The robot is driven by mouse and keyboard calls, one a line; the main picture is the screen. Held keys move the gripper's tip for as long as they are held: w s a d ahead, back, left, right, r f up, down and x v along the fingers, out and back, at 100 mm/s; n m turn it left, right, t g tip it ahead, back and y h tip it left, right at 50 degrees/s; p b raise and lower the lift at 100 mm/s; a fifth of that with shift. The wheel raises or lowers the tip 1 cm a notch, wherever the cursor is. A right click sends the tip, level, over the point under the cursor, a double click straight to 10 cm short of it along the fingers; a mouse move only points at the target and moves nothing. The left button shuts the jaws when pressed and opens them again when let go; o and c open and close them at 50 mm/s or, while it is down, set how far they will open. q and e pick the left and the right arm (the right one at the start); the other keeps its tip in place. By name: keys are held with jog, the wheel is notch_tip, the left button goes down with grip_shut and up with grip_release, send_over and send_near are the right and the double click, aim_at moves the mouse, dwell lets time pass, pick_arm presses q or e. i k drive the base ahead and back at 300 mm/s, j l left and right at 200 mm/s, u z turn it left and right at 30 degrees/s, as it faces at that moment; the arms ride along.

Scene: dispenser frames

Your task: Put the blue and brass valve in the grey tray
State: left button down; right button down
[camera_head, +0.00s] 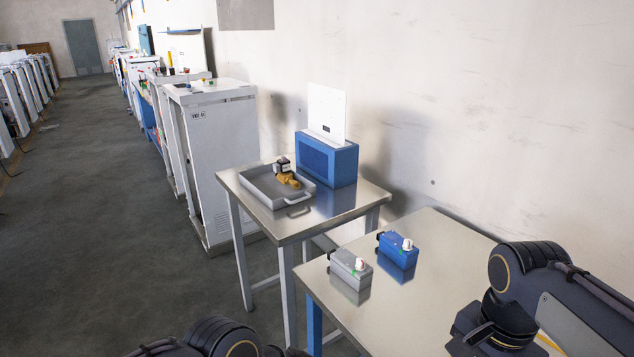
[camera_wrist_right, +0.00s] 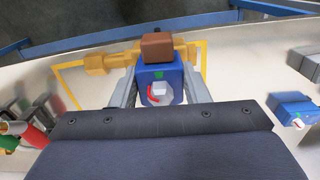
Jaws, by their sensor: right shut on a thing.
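The blue and brass valve (camera_wrist_right: 158,72), a blue body with brass pipe ends and a brown block on it, is between the fingers of my right gripper (camera_wrist_right: 158,90) in the right wrist view. The gripper is shut on its blue body. I cannot tell whether the valve touches the surface below. The grey tray (camera_head: 253,191) is on the farther metal table in the head view. A brass valve with a dark and white top (camera_head: 285,172) lies in it. My left gripper is out of view.
A blue dispenser box (camera_head: 328,161) with a white panel stands beside the tray. A grey box (camera_head: 349,267) and a blue box (camera_head: 396,254) with white knobs sit on the nearer table (camera_head: 440,240). A yellow outline (camera_wrist_right: 67,75) surrounds the valve's area.

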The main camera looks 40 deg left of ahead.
aim_at(271, 190)
jog(key=i+j, duration=0.15)
jog(key=j, duration=0.45)
jog(key=i+j, duration=0.15)
jog(key=j, duration=0.4)
jog(key=i+j, duration=0.15)
jog(key=j, duration=0.45)
jog(key=i+j, duration=0.2)
jog(key=j, duration=0.4)
jog(key=i+j, duration=0.15)
jog(key=j, duration=0.4)
jog(key=i+j, duration=0.15)
jog(key=j, duration=0.45)
jog(key=i+j, duration=0.15)
jog(key=j, duration=0.4)
jog(key=i+j, duration=0.15)
jog(key=j, duration=0.45)
jog(key=u, duration=0.05)
